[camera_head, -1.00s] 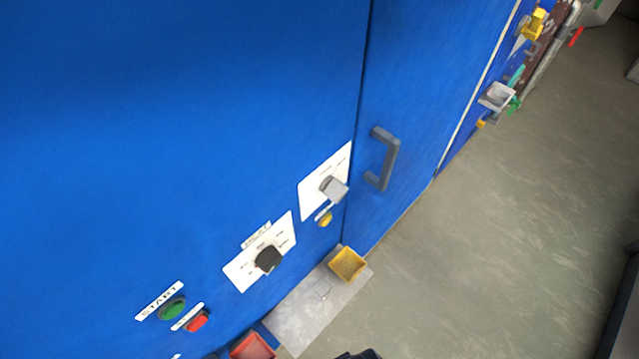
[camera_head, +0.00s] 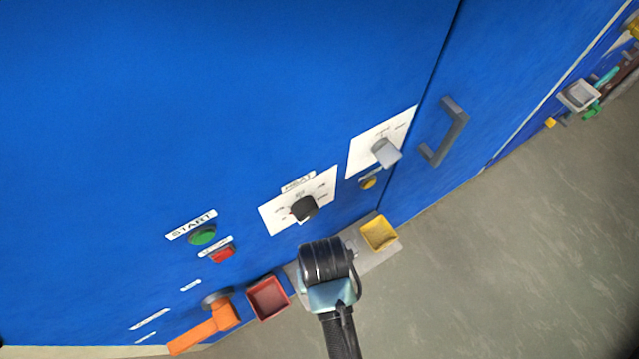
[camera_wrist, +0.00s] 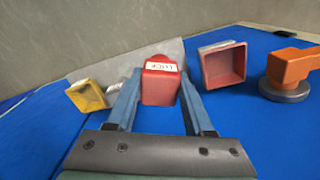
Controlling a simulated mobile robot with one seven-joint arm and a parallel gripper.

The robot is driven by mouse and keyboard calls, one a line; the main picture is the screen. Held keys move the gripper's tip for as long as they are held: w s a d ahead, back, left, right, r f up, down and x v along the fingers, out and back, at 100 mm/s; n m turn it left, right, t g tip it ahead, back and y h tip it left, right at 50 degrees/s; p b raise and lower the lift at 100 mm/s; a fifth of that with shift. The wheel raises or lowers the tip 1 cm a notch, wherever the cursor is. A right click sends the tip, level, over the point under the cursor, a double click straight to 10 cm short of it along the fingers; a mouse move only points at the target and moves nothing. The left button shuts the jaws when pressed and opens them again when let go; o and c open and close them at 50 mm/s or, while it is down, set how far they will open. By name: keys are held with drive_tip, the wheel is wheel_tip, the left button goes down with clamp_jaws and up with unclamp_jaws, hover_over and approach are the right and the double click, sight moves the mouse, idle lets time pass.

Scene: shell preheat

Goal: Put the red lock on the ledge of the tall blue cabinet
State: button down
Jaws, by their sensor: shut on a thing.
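The red lock (camera_wrist: 161,82), with a white label reading LOCK, sits between the two blue fingers of my gripper (camera_wrist: 161,98) in the wrist view. The gripper is shut on it. In the head view my gripper (camera_head: 327,285) hangs over the grey ledge (camera_head: 374,261) at the foot of the blue cabinet (camera_head: 250,100), and it hides the lock and part of the ledge. The ledge also shows behind the lock in the wrist view (camera_wrist: 130,65). I cannot tell whether the lock touches the ledge.
A yellow bin (camera_head: 379,233) is on the ledge, right of my gripper. A red bin (camera_head: 268,298) and an orange handle (camera_head: 207,328) are to its left. Open floor (camera_head: 500,280) lies right.

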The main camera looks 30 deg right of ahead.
drive_tip(key=w+f, duration=0.1)
drive_tip(key=f, duration=0.1)
drive_tip(key=w+f, duration=0.1)
drive_tip(key=f, duration=0.1)
drive_tip(key=w+f+b, duration=0.1)
drive_tip(key=w+f, duration=0.1)
drive_tip(key=shift+f, duration=0.1)
drive_tip(key=shift+w+f, duration=0.2)
drive_tip(key=shift+f, duration=0.2)
drive_tip(key=shift+f, duration=0.2)
drive_tip(key=shift+c, duration=1.4)
unclamp_jaws()
drive_tip(key=shift+r, duration=0.1)
